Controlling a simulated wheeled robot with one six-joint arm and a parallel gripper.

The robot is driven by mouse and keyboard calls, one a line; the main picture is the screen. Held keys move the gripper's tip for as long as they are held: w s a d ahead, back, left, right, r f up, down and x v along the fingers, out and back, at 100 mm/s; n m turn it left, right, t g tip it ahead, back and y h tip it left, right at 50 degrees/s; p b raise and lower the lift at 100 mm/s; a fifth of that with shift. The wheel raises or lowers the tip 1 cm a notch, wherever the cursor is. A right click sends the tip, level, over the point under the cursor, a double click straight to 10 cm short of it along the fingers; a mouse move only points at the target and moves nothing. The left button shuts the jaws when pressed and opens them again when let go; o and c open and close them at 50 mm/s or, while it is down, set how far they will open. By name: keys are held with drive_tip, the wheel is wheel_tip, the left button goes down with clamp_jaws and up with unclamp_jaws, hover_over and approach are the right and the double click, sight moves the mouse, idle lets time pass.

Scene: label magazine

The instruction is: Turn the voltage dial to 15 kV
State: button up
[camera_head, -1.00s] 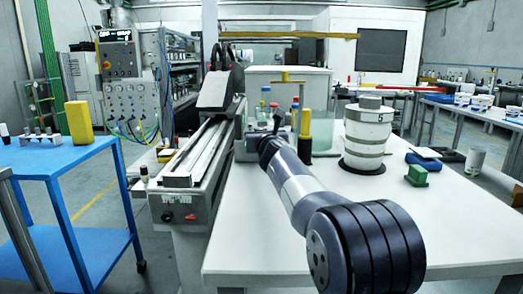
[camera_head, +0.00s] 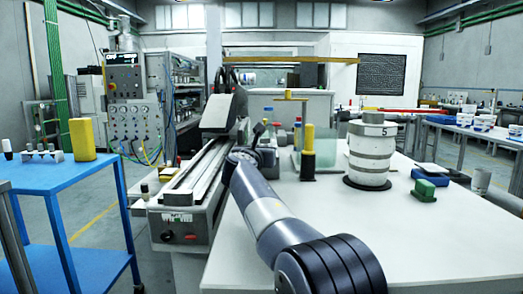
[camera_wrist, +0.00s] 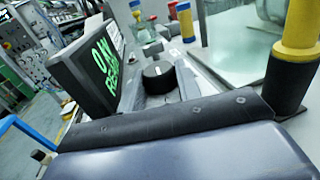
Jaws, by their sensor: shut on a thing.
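The voltage dial (camera_wrist: 158,74) is a round black knob in the middle of the wrist view, beside a tilted dark display (camera_wrist: 92,68). The display's green text seems to read 0 kV and READY. My gripper (camera_wrist: 157,84) is at the knob, with pale grey parts, apparently its fingers, close on both sides; it seems shut on the knob. A dark edge and blue-grey body fill the bottom of the wrist view. In the head view my arm reaches to the bench machine (camera_head: 180,220); the dial and fingertips cannot be made out there. Any pointer mark is unreadable.
A yellow-and-black post (camera_wrist: 296,55) stands close on the right, also visible in the head view (camera_head: 308,155). A stacked white cylinder (camera_head: 371,150) and a green block (camera_head: 424,190) stand on the white table (camera_head: 350,240). Left is a blue table (camera_head: 50,172).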

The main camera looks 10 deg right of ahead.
drive_tip(key=o, duration=1)
drive_tip(key=shift+c, duration=0.2)
drive_tip(key=shift+d+y, duration=0.1)
drive_tip(key=shift+y, duration=0.2)
drive_tip(key=shift+f+n+t+y, duration=0.1)
drive_tip(key=shift+n+t+y, duration=0.2)
drive_tip(key=shift+n, duration=0.1)
drive_tip(key=shift+d+n+y, duration=0.1)
drive_tip(key=shift+n+y, duration=0.5)
drive_tip(key=shift+y, duration=0.3)
drive_tip(key=y+p, duration=0.1)
drive_tip(key=n+t+y+p, duration=0.1)
drive_tip(key=shift+d+r+n+y, duration=0.1)
drive_tip(key=shift+r+n+y, duration=0.2)
drive_tip(key=n+y+p, duration=0.1)
drive_tip(key=y+p, duration=0.1)
drive_tip(key=p, duration=0.1)
drive_tip(key=n+y+p, duration=0.2)
drive_tip(key=p, duration=0.2)
drive_tip(key=n+y+p, duration=0.1)
drive_tip(key=y+p, duration=0.2)
drive_tip(key=p, duration=0.1)
drive_tip(key=shift+d+r+n+g, duration=0.1)
drive_tip(key=shift+d+n+g, duration=0.2)
drive_tip(key=shift+g, duration=0.1)
